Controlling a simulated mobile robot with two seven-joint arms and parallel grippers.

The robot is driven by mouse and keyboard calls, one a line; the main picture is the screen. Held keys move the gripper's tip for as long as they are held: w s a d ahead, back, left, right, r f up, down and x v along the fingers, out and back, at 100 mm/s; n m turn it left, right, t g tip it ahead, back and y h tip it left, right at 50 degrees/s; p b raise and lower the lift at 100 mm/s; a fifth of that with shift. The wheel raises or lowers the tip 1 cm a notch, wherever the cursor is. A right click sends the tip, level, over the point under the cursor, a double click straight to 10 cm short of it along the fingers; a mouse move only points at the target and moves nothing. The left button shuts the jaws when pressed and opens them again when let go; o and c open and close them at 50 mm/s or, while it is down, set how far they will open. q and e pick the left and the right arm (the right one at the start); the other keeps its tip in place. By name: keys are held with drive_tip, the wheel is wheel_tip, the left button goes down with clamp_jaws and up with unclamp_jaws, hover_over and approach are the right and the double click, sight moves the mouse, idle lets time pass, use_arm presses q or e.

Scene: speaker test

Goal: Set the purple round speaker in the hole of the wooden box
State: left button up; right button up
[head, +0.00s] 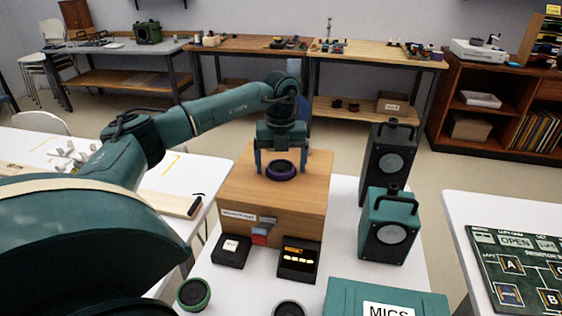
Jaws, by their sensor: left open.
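The wooden box (240,188) stands on the white table in the middle of the head view. The purple round speaker (282,171) is at the box's top face, its purple rim showing around a dark centre. I cannot tell whether it sits fully down in the hole, and the hole's edge is hidden. My left gripper (281,170) is open over the box top, its two blue fingers on either side of the speaker. My right gripper is not in view.
Black and teal speaker cabinets (387,228) stand right of the box. A game board (520,265) is on the right table.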

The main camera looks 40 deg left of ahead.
sight(281, 167)
use_arm(q)
wheel_tip(281, 167, up, 13)
drive_tip(key=shift+r, duration=0.15)
idle(0.4)
